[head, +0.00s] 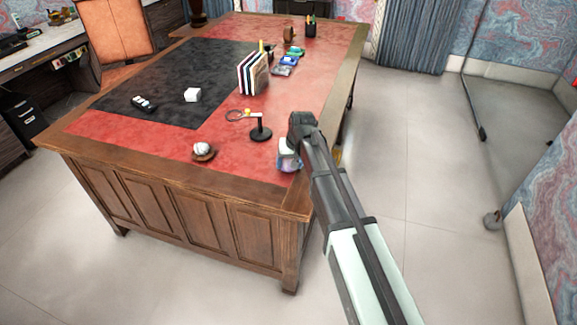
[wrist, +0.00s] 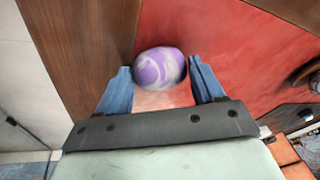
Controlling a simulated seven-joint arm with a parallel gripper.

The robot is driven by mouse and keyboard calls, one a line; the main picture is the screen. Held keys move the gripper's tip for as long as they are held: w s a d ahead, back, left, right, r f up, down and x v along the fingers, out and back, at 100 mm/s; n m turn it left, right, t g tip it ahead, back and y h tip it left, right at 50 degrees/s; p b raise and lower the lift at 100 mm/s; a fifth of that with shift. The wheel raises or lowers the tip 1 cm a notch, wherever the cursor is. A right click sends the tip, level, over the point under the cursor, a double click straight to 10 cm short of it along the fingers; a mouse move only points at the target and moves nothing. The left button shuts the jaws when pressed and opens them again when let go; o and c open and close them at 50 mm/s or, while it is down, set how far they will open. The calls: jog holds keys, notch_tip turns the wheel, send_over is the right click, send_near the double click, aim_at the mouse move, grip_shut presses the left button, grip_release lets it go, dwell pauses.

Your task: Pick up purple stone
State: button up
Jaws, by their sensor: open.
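The purple stone (wrist: 158,68) is rounded, with white-grey swirls. In the wrist view it lies on the red desk top close to the brown wooden border. My gripper (wrist: 160,72) is open, with its blue fingers on either side of the stone's near part. The stone's far part sticks out past the fingertips. A narrow gap shows at the left finger; I cannot tell whether the right finger touches it. In the head view my gripper (head: 288,160) is low over the desk's near right corner, and I cannot make out the stone there.
The desk (head: 230,175) has a wooden rim close to my gripper. A black stand (head: 260,131) and a white ball (head: 202,148) on a brown dish are to its left.

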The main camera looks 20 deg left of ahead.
jog(key=c, duration=0.8)
jog(key=shift+r, duration=0.15)
